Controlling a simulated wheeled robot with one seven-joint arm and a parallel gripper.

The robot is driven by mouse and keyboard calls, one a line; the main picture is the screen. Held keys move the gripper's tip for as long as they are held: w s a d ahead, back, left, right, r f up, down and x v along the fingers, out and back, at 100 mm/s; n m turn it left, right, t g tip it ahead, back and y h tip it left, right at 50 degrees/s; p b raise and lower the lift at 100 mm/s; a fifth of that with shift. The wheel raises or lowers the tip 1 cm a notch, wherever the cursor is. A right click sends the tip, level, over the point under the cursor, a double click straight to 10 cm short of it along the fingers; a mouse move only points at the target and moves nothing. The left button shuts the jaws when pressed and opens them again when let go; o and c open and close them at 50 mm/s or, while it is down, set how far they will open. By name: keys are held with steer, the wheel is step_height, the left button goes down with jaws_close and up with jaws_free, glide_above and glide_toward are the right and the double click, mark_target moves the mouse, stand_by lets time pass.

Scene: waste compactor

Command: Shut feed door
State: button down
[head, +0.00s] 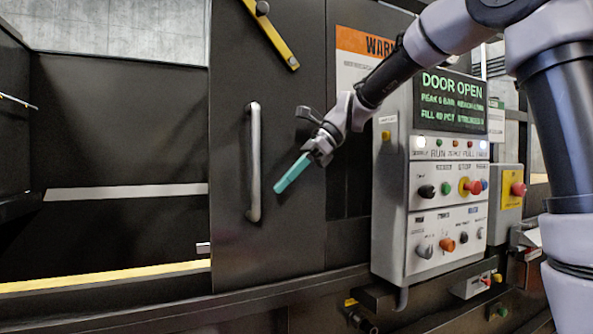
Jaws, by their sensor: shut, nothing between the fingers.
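The feed door (290,235) is a dark upright panel in the middle of the head view, with a silver vertical bar handle (254,160) on its face. The feed opening (120,150) to its left stands uncovered, showing a dark inside. My gripper (280,187) has teal fingers that are shut and empty. It points down and left, a little to the right of the lower half of the handle. A gap shows between the fingertips and the handle. How far the fingers stand off the door face is hard to tell.
A grey control box (440,180) with knobs and a screen reading DOOR OPEN stands right of the door, behind my arm. An orange warning sign (365,45) is above. A yellow bar (270,32) is at the door's top. A yellow edge strip (105,276) runs below the opening.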

mark_target(273, 192)
steer(key=x, duration=0.3)
steer(key=shift+a+f, duration=0.1)
steer(key=shift+s+a, duration=0.1)
